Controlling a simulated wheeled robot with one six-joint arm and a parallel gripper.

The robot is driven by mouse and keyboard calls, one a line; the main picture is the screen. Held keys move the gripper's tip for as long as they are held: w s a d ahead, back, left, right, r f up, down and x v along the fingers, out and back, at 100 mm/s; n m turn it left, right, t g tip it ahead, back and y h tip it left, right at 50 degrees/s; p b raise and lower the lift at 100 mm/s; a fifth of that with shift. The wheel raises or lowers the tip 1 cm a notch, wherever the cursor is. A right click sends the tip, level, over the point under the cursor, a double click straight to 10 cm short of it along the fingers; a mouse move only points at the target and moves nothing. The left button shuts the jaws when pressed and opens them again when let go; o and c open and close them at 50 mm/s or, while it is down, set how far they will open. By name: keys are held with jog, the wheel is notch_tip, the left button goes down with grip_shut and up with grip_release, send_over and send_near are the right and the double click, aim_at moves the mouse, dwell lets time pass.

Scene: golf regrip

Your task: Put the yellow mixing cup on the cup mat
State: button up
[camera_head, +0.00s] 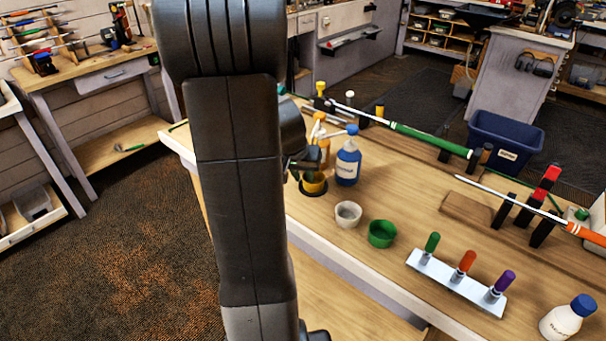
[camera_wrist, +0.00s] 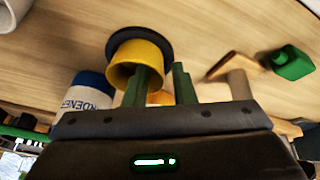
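The yellow mixing cup (camera_head: 314,184) is at the left part of the bench, on the round dark cup mat (camera_head: 313,193). In the wrist view the cup (camera_wrist: 122,75) overlaps the near part of the mat (camera_wrist: 131,37) and appears to stand upright on it. My gripper (camera_wrist: 162,70) is open, with its two green fingers apart. One finger overlaps the cup's mouth and the other is just right of its rim. A gap shows between the fingers. In the head view my arm and gripper (camera_head: 304,172) partly hide the cup.
A blue-and-white bottle (camera_head: 347,165) stands close beside the cup. A white cup (camera_head: 348,213) and a green cup (camera_head: 381,234) stand nearer the bench's front. A rack with coloured grips (camera_head: 457,283) is to the right. Golf shafts lie on stands behind.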

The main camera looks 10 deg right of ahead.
jog(key=shift+r, duration=0.1)
jog(key=shift+r, duration=0.2)
jog(key=v, duration=1.1)
jog(key=shift+r, duration=0.3)
jog(key=shift+s+a, duration=0.1)
jog(key=shift+a, duration=0.05)
